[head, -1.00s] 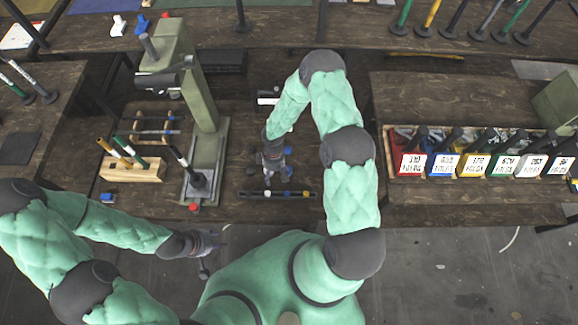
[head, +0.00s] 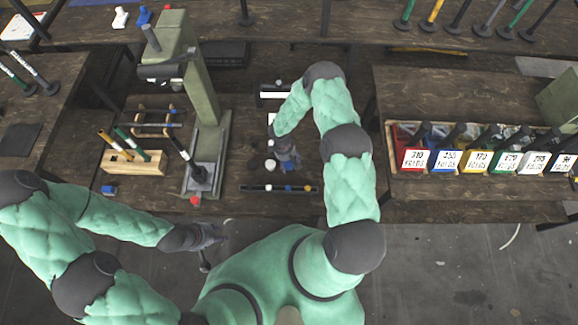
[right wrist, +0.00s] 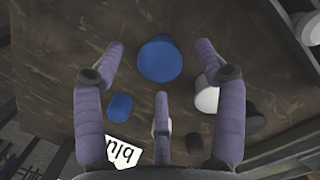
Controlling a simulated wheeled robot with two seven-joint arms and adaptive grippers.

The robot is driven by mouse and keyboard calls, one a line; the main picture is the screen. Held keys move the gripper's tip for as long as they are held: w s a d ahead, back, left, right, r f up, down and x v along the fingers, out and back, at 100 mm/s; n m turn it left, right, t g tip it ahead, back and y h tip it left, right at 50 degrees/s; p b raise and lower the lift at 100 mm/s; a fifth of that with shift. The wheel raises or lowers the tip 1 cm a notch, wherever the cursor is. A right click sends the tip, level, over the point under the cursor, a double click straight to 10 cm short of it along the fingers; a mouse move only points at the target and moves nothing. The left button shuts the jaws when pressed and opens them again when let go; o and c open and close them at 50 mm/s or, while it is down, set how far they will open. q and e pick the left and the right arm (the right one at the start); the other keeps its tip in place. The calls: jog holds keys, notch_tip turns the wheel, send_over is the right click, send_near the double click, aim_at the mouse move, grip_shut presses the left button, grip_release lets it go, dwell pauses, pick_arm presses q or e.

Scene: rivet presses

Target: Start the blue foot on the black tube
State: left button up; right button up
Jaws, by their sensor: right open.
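In the right wrist view a round blue foot (right wrist: 158,60) lies on the dark wooden bench between my spread fingertips.
The green press (head: 195,75) rises left of my right arm. A wooden rack (head: 132,162) holds coloured tubes at left. A dark strip (head: 255,188) with small pieces lies near the front edge. Labelled bins (head: 400,172) stand right. White pieces (right wrist: 207,96) lie beside my right fingers.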

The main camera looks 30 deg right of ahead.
jog(key=shift+s+d+f, duration=0.15)
jog(key=shift+f, duration=1.2)
jog(key=c, duration=1.1)
jog(key=shift+o, duration=0.2)
jog(key=shift+r, duration=0.1)
